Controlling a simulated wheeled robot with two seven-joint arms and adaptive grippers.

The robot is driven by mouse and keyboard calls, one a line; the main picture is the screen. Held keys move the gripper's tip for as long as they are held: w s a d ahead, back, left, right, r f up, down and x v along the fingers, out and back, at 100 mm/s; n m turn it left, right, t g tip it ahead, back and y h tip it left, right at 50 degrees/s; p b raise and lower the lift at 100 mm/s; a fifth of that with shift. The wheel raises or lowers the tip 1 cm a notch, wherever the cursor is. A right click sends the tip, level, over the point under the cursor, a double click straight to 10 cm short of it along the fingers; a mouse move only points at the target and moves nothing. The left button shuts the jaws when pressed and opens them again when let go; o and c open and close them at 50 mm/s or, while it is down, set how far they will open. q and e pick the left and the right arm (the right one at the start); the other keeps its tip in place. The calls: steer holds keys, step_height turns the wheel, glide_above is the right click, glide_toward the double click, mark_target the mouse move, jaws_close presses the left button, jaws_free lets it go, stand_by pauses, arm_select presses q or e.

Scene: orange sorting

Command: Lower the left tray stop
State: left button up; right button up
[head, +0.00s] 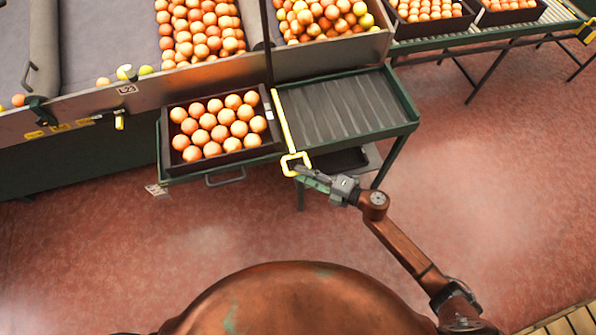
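A yellow bar (282,118) runs along the edge between the filled crate and the empty ribbed shelf. It ends at the front in a square yellow loop handle (288,170); this looks like the tray stop. Whether the bar is raised or lying flat is hard to tell from above. My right gripper (304,174) is at the loop's right side, its fingertips at or touching it. The fingers are too small to tell whether they are shut on it. My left gripper is out of view.
A dark crate of oranges (167,125) sits left of the bar. The ribbed shelf (345,105) to the right is empty. A thin dark post (267,45) rises behind the bar. More filled crates stand on a conveyor (470,38) at the upper right. The red floor in front is clear.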

steer(key=shift+x, duration=1.2)
steer(key=shift+c, duration=0.7)
steer(key=shift+d, duration=0.1)
jaws_close()
steer(key=shift+f, duration=0.1)
